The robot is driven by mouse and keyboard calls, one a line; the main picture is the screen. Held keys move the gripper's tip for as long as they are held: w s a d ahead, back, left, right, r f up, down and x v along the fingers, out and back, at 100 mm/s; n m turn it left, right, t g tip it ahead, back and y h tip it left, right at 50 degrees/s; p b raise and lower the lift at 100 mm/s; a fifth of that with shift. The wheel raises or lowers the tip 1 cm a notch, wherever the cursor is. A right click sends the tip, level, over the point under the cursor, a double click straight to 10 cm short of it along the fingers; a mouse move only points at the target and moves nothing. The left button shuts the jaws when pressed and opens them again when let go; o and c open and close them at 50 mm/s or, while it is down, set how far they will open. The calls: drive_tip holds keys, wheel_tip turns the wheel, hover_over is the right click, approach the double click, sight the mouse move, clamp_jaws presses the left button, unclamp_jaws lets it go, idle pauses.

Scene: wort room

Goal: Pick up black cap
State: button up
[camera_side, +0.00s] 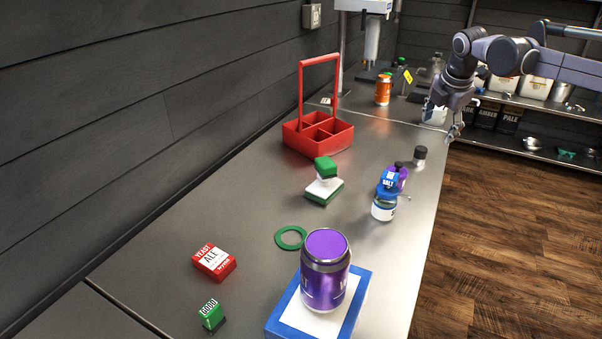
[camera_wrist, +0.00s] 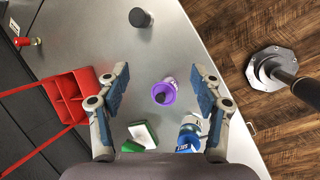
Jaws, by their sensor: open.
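Two black pieces show. One is the dark top of a small container (camera_side: 420,154) near the bench's right edge; it is a dark cylinder at the top of the wrist view (camera_wrist: 141,18). The other is a small black piece (camera_wrist: 160,97) at the purple item (camera_wrist: 171,84); it shows above that item in the side view (camera_side: 398,164). I cannot tell which is the cap. My gripper (camera_side: 443,121) is open and empty above the bench's far right. In the wrist view its fingers (camera_wrist: 161,75) stand apart either side of the purple item, touching nothing.
A green-white sponge stack (camera_side: 324,187) and red caddy (camera_side: 318,139) are to the left. A purple can (camera_side: 325,285) is nearer. The bench's right edge drops to the floor.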

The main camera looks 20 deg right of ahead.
sight(421, 149)
drive_tip(key=shift+w+d+f+n+g+h, duration=0.2)
drive_tip(key=shift+w+d+f+n, duration=0.85)
drive_tip(key=shift+w+f, duration=1.15)
drive_tip(key=shift+w+d+f+n+g+h, duration=0.15)
drive_tip(key=shift+w+d+f+n, duration=1)
drive_tip(key=shift+f, duration=1.9)
drive_tip(key=shift+w+d+f+n+g+h, duration=0.1)
drive_tip(key=shift+w+d+f+n+g, duration=0.15)
drive_tip(key=shift+w+d+f+n, duration=1.4)
drive_tip(key=shift+w+a+f+m, duration=0.25)
drive_tip(key=shift+a+f+m, duration=0.3)
drive_tip(key=shift+a+f, duration=0.35)
drive_tip(key=shift+d, duration=0.1)
drive_tip(key=c, duration=1.3)
